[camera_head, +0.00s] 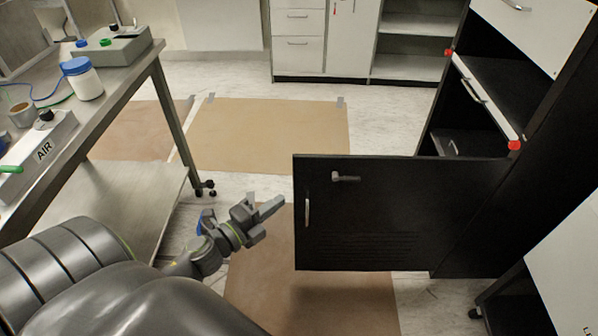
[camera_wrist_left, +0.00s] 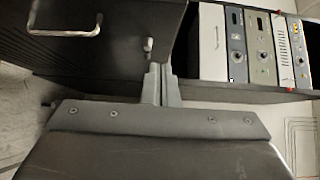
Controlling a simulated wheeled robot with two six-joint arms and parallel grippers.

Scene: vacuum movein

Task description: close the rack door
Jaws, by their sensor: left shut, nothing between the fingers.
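The black rack door (camera_head: 400,215) stands swung open from the black rack (camera_head: 520,120) on the right in the head view. It carries a silver handle (camera_head: 307,206) near its left edge and a small latch knob (camera_head: 345,177) near its top. My left gripper (camera_head: 268,208) is shut and empty, just left of the door's free edge. In the left wrist view the shut fingers (camera_wrist_left: 161,84) point toward the door (camera_wrist_left: 110,50), close to its edge and the latch knob (camera_wrist_left: 148,45); contact cannot be told. The handle (camera_wrist_left: 66,30) also shows there. My right gripper is out of view.
A metal bench (camera_head: 120,85) with a white jar (camera_head: 82,80) and a box marked AIR (camera_head: 35,155) stands on the left. A white panel (camera_head: 570,265) stands at lower right. Brown mats (camera_head: 270,135) lie on the floor. White cabinets (camera_head: 300,40) stand at the back.

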